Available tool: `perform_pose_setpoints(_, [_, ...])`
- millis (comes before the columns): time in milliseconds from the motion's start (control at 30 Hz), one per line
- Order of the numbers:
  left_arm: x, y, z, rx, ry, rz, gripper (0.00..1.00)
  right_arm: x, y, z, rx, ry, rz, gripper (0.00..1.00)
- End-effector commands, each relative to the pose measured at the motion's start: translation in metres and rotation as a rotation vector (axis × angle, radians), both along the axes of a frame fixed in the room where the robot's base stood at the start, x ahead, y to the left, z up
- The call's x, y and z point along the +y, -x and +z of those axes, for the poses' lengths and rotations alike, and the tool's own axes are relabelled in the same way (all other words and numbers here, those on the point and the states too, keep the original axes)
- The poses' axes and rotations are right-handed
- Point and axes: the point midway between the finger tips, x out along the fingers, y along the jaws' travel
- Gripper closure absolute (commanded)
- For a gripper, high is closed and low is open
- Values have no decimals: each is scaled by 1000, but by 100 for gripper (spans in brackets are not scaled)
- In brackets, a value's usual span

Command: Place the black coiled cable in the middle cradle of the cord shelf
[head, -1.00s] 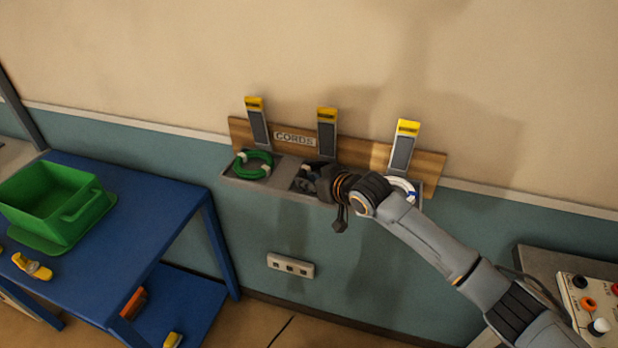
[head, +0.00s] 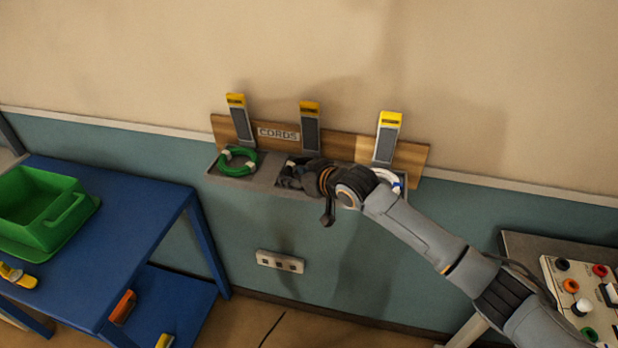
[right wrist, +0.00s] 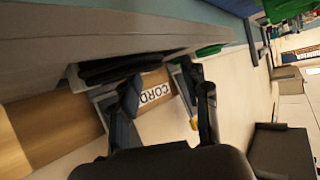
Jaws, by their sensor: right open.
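The cord shelf (head: 262,183) is on the wall, with a green coil in its left cradle and a white coil, partly hidden by my arm, in its right one. The black coiled cable (right wrist: 118,67) lies in the middle cradle in the right wrist view. In the head view it is hard to tell from my dark gripper. My right gripper (right wrist: 170,92) is open in front of the middle cradle, its fingers apart with nothing seen between them. Whether a finger touches the cable I cannot tell. My left gripper is not in view.
The green coil (head: 226,167) and white coil (head: 396,183) flank the middle cradle. Yellow-topped uprights (head: 311,130) rise behind the cradles. A blue table (head: 140,215) with a green bin (head: 35,215) stands left. A bench with a control panel (head: 570,280) stands right.

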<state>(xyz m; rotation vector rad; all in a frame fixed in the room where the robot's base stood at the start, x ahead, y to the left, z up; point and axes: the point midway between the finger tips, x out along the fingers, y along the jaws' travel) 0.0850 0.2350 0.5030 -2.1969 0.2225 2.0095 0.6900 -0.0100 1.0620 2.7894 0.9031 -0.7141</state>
Motion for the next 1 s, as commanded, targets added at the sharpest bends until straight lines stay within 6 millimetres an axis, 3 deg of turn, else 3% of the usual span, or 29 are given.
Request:
perform_pose_setpoints(600, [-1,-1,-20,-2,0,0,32,-55,75,48,0,0,-1,54])
perform_pose_setpoints(1000, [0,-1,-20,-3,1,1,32,-59,81,53,1,0,-1,54])
